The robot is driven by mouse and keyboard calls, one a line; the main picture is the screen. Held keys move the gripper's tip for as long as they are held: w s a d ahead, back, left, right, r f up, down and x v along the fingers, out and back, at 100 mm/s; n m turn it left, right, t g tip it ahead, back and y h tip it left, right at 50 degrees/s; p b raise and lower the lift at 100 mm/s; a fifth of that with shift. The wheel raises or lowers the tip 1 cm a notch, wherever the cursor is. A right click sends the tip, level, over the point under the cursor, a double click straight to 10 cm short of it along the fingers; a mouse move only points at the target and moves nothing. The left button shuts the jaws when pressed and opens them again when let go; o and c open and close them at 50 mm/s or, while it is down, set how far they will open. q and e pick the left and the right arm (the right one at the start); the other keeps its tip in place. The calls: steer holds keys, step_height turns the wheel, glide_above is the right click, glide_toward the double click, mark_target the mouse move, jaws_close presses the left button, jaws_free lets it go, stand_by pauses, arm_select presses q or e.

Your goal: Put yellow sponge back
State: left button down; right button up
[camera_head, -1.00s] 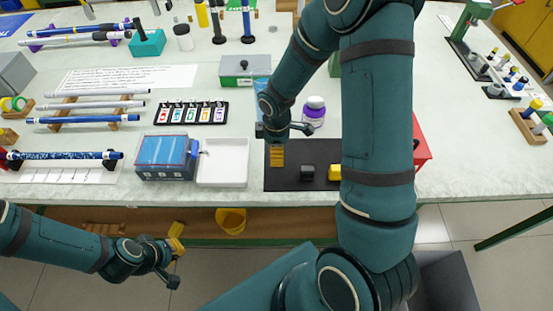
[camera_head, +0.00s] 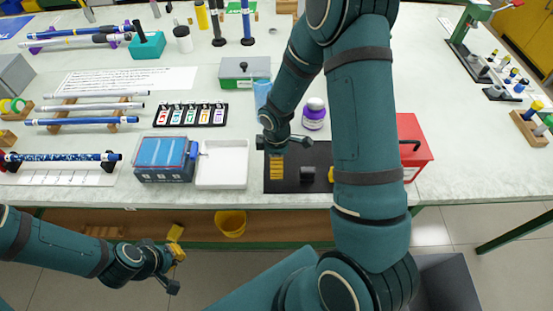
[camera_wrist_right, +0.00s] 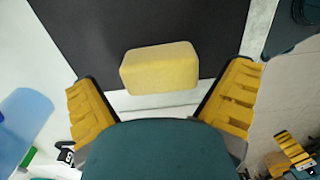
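The yellow sponge (camera_wrist_right: 160,68) is a rounded block over the black mat (camera_wrist_right: 75,25) in the right wrist view. In the head view it appears as a small yellow piece (camera_head: 330,174) on the mat (camera_head: 295,187), partly covered by my right arm. My right gripper (camera_wrist_right: 165,75) is open, its ribbed yellow fingers on either side of the sponge with gaps at both. In the head view the right gripper (camera_head: 277,166) is over the mat's left end. My left gripper (camera_head: 177,242) is open and empty in front of the table, below its edge.
A dark cylinder (camera_head: 307,174) is on the mat. A white tray (camera_head: 222,180) and a blue-lidded box (camera_head: 165,172) stand left of it. A purple-labelled jar (camera_head: 314,114) stands behind, and a red box (camera_head: 413,150) is right of my arm.

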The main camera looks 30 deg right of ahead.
steer(key=shift+r, duration=0.15)
step_height(320, 180, up, 12)
steer(key=p, duration=0.2)
stand_by(0.7)
